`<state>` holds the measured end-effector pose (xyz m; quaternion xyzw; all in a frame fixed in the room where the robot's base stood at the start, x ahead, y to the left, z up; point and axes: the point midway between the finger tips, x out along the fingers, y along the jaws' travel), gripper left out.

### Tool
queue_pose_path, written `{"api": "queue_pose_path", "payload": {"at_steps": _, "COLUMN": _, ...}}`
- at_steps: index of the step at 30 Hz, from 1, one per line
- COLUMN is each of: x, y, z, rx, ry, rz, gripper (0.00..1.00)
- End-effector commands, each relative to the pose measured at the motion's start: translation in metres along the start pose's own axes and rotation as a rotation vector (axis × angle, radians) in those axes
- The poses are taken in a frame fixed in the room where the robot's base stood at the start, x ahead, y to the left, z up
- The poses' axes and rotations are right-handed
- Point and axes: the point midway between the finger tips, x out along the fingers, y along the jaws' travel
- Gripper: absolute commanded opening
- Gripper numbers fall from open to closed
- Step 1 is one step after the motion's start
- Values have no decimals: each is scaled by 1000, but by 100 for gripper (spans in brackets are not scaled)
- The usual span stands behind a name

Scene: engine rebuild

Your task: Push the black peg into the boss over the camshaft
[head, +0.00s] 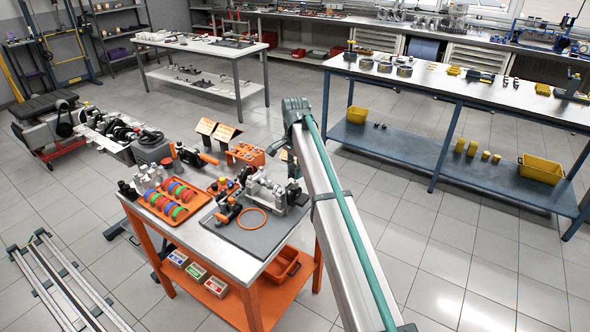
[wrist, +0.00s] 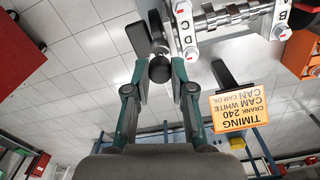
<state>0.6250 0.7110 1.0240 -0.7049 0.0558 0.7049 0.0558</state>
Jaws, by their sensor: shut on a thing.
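In the wrist view my gripper (wrist: 162,62) has its two teal fingers closed around a black peg (wrist: 159,73), whose round dark end faces the camera. The metal camshaft (wrist: 222,20) runs to the right just beyond the fingertips, with light bearing caps marked with letters, C and D nearest the gripper. The boss is not clearly distinguishable; dark and grey metal parts lie behind the peg, and I cannot tell whether the peg touches or enters them.
An orange timing sign (wrist: 246,108) stands close to the right of the gripper in the wrist view. In the head view an orange tray (head: 150,204) of coloured rings and an orange ring (head: 251,219) lie on the bench (head: 240,268). Blue and white benches stand behind, with open floor between.

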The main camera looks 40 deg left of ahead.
Motion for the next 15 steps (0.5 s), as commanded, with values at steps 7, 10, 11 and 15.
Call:
{"api": "queue_pose_path", "payload": {"at_steps": 7, "x": 4, "y": 0, "z": 0, "rx": 0, "ry": 0, "rz": 0, "gripper": 0}}
{"api": "queue_pose_path", "payload": {"at_steps": 10, "x": 5, "y": 0, "z": 0, "rx": 0, "ry": 0, "rz": 0, "gripper": 0}}
{"api": "queue_pose_path", "payload": {"at_steps": 11, "x": 5, "y": 0, "z": 0, "rx": 0, "ry": 0, "rz": 0, "gripper": 0}}
{"api": "queue_pose_path", "payload": {"at_steps": 15, "x": 7, "y": 0, "z": 0, "rx": 0, "ry": 0, "rz": 0, "gripper": 0}}
